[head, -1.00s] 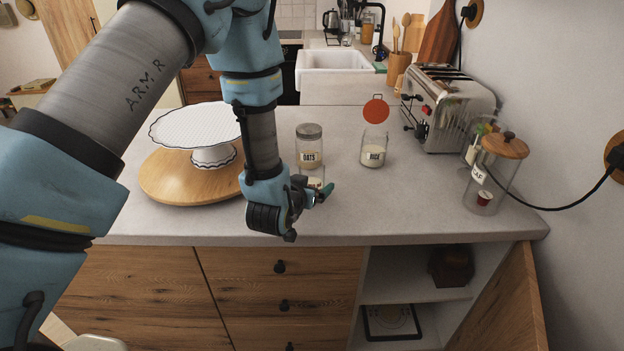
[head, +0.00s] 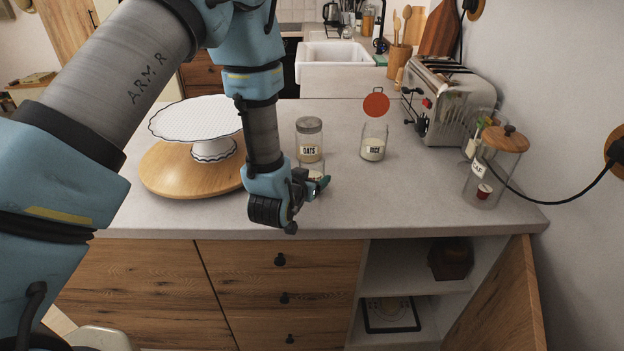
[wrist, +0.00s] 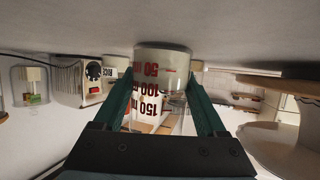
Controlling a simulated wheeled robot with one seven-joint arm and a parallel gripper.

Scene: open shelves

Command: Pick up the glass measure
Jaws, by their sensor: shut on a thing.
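The glass measure (wrist: 160,85) is a clear cup with red 50, 100 and 150 ml marks, and it appears upside down in the wrist view. It stands between the two teal fingers of my gripper (wrist: 165,108), which are shut on it. In the head view my gripper (head: 318,184) is low over the front of the counter. There the glass measure (head: 312,174) shows only in part, in front of the oats jar and partly hidden by my gripper. I cannot tell whether its base touches the counter.
The oats jar (head: 309,137) stands just behind. The rice jar (head: 373,143), with a red disc above it, is to the right. A white cake stand (head: 213,149) on a wooden board (head: 165,178) is left. The toaster (head: 450,105) and a wooden-lidded jar (head: 492,170) are right.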

